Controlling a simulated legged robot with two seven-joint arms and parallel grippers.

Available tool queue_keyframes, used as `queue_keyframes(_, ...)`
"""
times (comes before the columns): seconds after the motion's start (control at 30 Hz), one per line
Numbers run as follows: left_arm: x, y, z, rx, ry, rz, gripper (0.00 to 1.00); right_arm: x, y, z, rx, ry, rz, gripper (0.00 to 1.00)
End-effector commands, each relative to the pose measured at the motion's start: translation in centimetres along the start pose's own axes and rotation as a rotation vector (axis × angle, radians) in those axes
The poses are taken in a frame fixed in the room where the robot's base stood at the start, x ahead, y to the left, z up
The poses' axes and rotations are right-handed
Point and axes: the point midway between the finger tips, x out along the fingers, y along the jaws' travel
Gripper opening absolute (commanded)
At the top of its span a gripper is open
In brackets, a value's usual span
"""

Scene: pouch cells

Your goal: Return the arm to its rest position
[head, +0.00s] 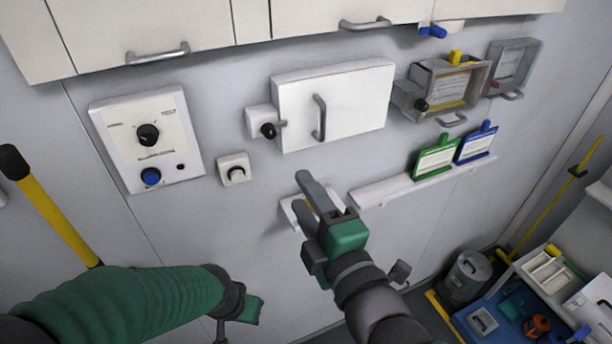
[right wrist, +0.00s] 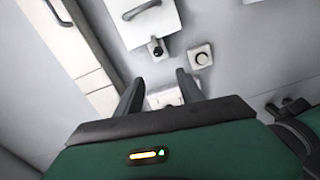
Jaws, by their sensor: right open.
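My right gripper (head: 304,182) reaches up toward the grey wall in the head view, below the white cabinet box. Its jaws are open, with nothing seen held between them. In the right wrist view, its two dark fingers (right wrist: 160,88) stand apart in front of the wall. A small white wall fixture (right wrist: 166,97) shows between and beyond them, and it is partly hidden behind the gripper in the head view (head: 290,213). My left arm, in a green sleeve, comes in from the lower left. Its gripper (head: 240,312) is at the bottom edge, and its fingers cannot be made out.
A white box with a handle (head: 345,100), a dial panel (head: 150,140) and a small knob plate (head: 235,169) are on the wall. A shelf (head: 385,192) bears green (head: 436,157) and blue (head: 475,146) framed cards. An open grey case (head: 408,98) hangs above. A workbench (head: 535,265) stands lower right.

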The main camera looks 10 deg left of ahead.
Motion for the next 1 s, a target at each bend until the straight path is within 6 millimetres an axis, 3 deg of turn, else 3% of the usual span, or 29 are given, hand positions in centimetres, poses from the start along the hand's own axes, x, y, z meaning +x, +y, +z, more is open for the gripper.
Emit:
queue_keyframes(0.47,0.0,0.0,0.0,0.0,0.0,0.0,0.0,-0.1,-0.3,0.1,0.002,-0.001,-0.002,0.45)
queue_keyframes(0.57,1.1,0.0,0.2,0.0,0.0,0.0,0.0,0.1,-2.5,1.4,0.046,-0.026,-0.043,0.45)
queue_keyframes(0.67,3.4,0.0,0.8,0.0,0.0,0.0,0.0,0.1,-8.3,4.8,0.18,-0.107,-0.153,0.45)
queue_keyframes(0.77,6.2,0.0,1.5,0.0,-0.001,0.0,0.0,-1.0,-16.2,9.8,0.398,-0.257,-0.298,0.45)
queue_keyframes(0.87,8.9,0.0,2.1,0.0,-0.001,0.0,0.0,-3.4,-23.9,14.6,0.639,-0.449,-0.421,0.45)
queue_keyframes(1.0,12.7,0.0,3.0,0.0,-0.001,0.0,0.0,-8.9,-34.2,20.4,0.998,-0.788,-0.533,0.45)
